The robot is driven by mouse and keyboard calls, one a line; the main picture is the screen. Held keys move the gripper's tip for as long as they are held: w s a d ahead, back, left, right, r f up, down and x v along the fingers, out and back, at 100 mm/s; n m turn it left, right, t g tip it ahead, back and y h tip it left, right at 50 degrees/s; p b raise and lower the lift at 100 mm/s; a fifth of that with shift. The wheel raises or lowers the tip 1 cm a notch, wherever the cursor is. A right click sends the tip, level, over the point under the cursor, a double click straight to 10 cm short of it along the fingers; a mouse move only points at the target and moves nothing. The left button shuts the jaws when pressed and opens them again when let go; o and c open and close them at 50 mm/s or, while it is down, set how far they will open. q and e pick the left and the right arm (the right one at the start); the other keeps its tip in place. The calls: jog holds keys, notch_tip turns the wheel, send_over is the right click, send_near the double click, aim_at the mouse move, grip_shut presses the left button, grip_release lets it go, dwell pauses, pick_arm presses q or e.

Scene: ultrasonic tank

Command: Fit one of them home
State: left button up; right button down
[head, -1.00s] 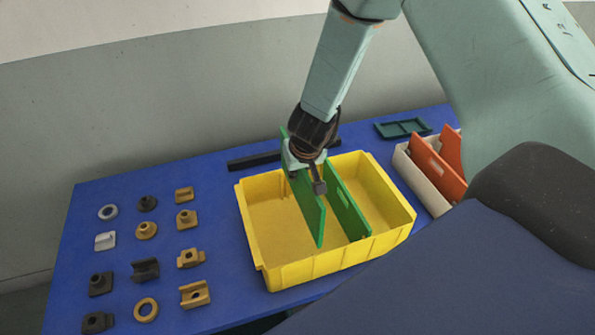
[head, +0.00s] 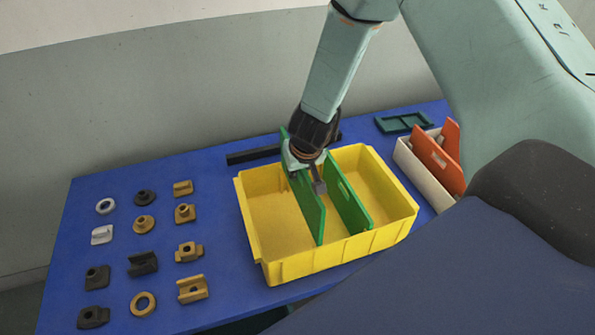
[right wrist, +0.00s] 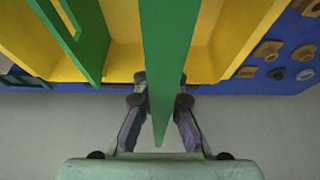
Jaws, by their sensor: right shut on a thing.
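A yellow bin (head: 285,271) stands at the front of the blue table. My right gripper (head: 305,176) is shut on a green divider panel (head: 311,210), which is upright inside the bin, left of the middle. In the right wrist view this panel (right wrist: 165,50) runs between the fingers (right wrist: 161,95). I cannot tell whether its lower edge sits in a slot or touches the floor. A second green divider (head: 352,205), with a small window, stands across the bin to its right, apart from it. My left gripper is not in view.
A white box (head: 425,180) with orange panels (head: 440,160) stands right of the bin. A dark green tray (head: 403,122) and a black bar (head: 250,156) lie behind. Several small grey, black and brown fittings (head: 143,263) stand in rows at left. A grey wall is behind the table.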

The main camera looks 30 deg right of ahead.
aim_at(298, 188)
jog(key=shift+w+f+b, duration=0.1)
jog(key=shift+f+b, duration=0.3)
jog(key=shift+f, duration=0.35)
jog(key=shift+f+b, duration=0.3)
jog(key=shift+b, duration=0.1)
jog(key=shift+f+b, duration=1.25)
jog(key=shift+f, duration=0.3)
jog(key=shift+f+b, duration=0.3)
jog(key=shift+f, duration=0.05)
jog(key=shift+f+b, duration=2.15)
jog(key=shift+f, duration=0.4)
jog(key=c, duration=1.4)
grip_release()
